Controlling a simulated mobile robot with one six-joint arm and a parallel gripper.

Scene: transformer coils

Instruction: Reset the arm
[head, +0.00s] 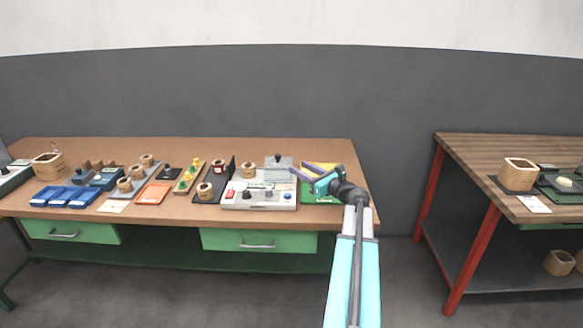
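My arm reaches up from the lower right of the head view to the right end of the long brown workbench (320,146). My gripper (300,171) has purple fingers and a teal body. It shows over or near a green tray (318,199) with a yellow piece (325,166) behind it. The fingers are small and overlap the things behind them, so I cannot tell whether they are open or shut. I see nothing clearly held.
A grey-white device with knobs (260,198) stands left of my gripper, with a clear-grey box (278,168) behind it. Wooden coils, blue bins (65,197) and an orange tray (153,194) fill the left. A second table (470,150) stands right, across a gap.

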